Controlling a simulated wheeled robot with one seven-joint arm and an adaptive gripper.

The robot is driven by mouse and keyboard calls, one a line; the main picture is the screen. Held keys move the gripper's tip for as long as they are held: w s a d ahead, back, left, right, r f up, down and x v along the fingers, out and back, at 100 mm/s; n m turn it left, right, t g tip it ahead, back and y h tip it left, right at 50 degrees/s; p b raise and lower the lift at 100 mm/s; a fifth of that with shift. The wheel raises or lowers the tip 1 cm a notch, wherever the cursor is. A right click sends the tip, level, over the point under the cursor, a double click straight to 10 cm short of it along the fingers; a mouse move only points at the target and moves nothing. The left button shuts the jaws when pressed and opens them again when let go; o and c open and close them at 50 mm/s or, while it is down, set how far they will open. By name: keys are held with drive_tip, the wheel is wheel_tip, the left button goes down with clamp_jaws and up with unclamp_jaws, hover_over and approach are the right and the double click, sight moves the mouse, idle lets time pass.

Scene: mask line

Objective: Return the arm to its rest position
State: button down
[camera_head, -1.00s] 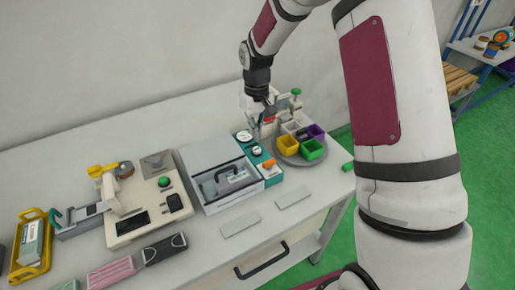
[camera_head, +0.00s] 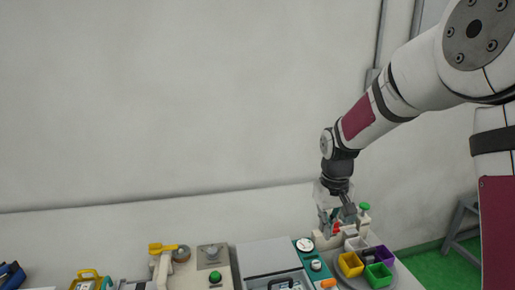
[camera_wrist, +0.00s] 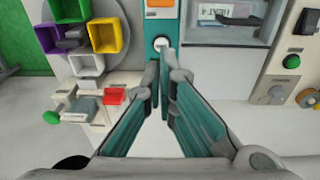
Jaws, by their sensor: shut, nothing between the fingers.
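My gripper (camera_head: 337,218) hangs over the right part of the bench, near the wall, in the head view. In the wrist view its two teal-padded fingers (camera_wrist: 163,62) come together at the tips, with nothing between them. The tips show in front of a teal panel with a round dial (camera_wrist: 161,43). A white fixture with a red part (camera_wrist: 113,96) and a green knob (camera_wrist: 51,117) is left of the fingers. My arm is bent and reaches in from the right in the head view.
A grey case (camera_head: 268,257) and a panel with a green button (camera_head: 215,277) are to the left. The wall (camera_head: 180,110) stands behind the bench.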

drive_tip(key=s+r+m+t, duration=0.1)
drive_tip(key=s+r+t, duration=0.1)
drive_tip(key=s+r, duration=1.2)
drive_tip(key=s+r+m+t, duration=0.1)
drive_tip(key=s+t, duration=0.1)
drive_tip(key=s, duration=1.1)
drive_tip(key=shift+s+r, duration=0.3)
drive_tip(key=shift+s, duration=0.05)
idle(2.0)
